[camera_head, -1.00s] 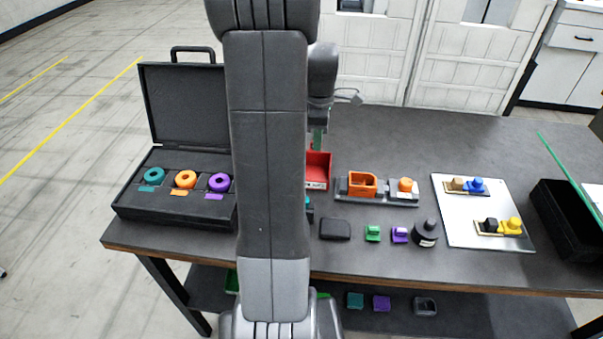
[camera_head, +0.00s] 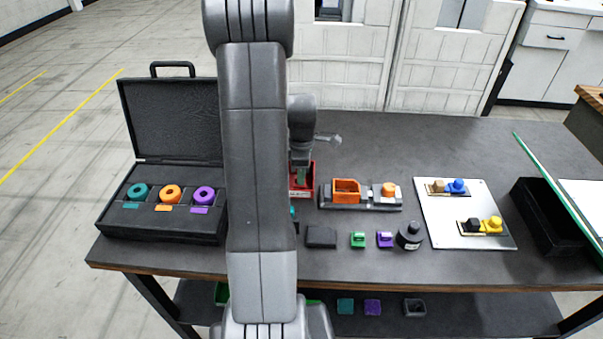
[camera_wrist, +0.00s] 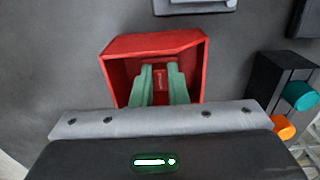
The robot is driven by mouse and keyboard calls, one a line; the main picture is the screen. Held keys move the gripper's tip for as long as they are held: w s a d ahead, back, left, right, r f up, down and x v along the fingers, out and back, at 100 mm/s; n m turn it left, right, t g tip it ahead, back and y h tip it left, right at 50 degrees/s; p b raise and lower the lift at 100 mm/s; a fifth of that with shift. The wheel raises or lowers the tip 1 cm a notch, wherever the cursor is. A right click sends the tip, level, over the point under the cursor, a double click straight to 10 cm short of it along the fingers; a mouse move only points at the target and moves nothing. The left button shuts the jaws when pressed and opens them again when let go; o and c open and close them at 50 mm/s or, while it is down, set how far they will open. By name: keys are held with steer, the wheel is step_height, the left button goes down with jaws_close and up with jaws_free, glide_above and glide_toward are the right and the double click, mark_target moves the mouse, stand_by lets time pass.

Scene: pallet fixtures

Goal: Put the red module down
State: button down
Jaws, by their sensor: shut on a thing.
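A red open-topped bin (camera_head: 302,188) stands on the dark table, partly behind my arm in the head view. It also shows in the wrist view (camera_wrist: 113,77), where its walls surround my fingers. My gripper (camera_wrist: 163,75) has green fingers that reach down into the bin. They are shut on the red module (camera_wrist: 161,82), of which only a small strip with a pale marking shows between them. The fingers hide the rest. I cannot tell whether the module touches the bin floor. In the head view my gripper (camera_head: 302,174) is over the bin and the module cannot be made out.
Right of the bin is a grey fixture (camera_head: 330,201) with orange parts. A black pad (camera_head: 321,236), green and purple pieces and a dark round item (camera_head: 410,237) lie in front. A black case (camera_head: 160,218) is at left, a pale board (camera_head: 467,232) at right.

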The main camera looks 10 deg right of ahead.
steer(key=c, duration=1.4)
jaws_free()
steer(key=shift+f, duration=0.1)
steer(key=shift+c, duration=0.2)
step_height(320, 180, up, 12)
steer(key=shift+r+b, duration=0.2)
steer(key=shift+b, duration=0.2)
